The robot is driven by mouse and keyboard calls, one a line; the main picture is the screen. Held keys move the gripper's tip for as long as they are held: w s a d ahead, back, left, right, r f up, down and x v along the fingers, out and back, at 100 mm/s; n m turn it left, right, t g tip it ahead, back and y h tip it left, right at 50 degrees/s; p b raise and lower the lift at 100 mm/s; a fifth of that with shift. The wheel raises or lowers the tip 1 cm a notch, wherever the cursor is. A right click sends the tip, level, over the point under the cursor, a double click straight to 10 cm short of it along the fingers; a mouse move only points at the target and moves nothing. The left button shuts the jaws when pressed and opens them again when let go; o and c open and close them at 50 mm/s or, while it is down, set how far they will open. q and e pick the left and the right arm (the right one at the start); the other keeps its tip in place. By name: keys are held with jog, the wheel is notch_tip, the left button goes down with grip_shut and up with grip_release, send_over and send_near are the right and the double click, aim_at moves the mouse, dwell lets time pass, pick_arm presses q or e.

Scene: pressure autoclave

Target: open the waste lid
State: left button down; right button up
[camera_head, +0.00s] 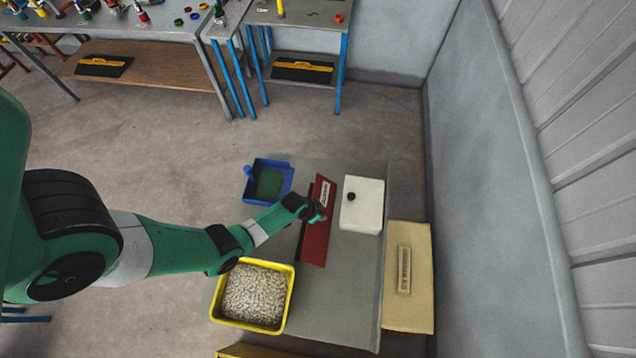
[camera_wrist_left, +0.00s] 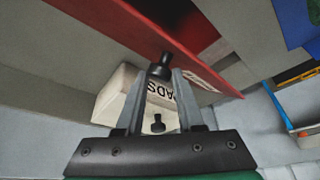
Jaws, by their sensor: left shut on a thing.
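The waste lid (camera_head: 318,235) is a long red panel with a white label, on the grey table. A dark strip shows along its left side in the head view. In the left wrist view the red lid (camera_wrist_left: 125,32) slants across the picture, with a dark red space beside it. It appears tilted, but I cannot tell how far. My left gripper (camera_head: 317,212) is at the lid's middle. In the wrist view my left gripper (camera_wrist_left: 161,78) is shut on the lid's black knob (camera_wrist_left: 160,66). My right gripper is not in view.
A white box (camera_head: 362,210) with a black knob stands close on the right. A blue tray (camera_head: 254,199) with green contents is at the back left. A yellow bin (camera_head: 213,305) of pale pellets is at the front left. A tan box (camera_head: 420,270) stands by the wall.

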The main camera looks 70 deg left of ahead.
pick_arm(q)
jog(key=c, duration=1)
grip_release()
jog(key=shift+d+f, duration=0.15)
jog(key=shift+d, duration=0.05)
jog(key=o, duration=0.5)
jog(key=shift+w+d, duration=0.1)
jog(key=shift+d, duration=0.15)
jog(key=shift+c, duration=0.2)
jog(key=shift+a, duration=0.1)
jog(key=shift+r+p, duration=0.4)
jog(key=shift+r, duration=0.1)
jog(key=p+v, duration=0.7)
jog(key=v, duration=0.3)
jog(key=shift+s+r, duration=0.25)
jog(key=shift+s, duration=0.1)
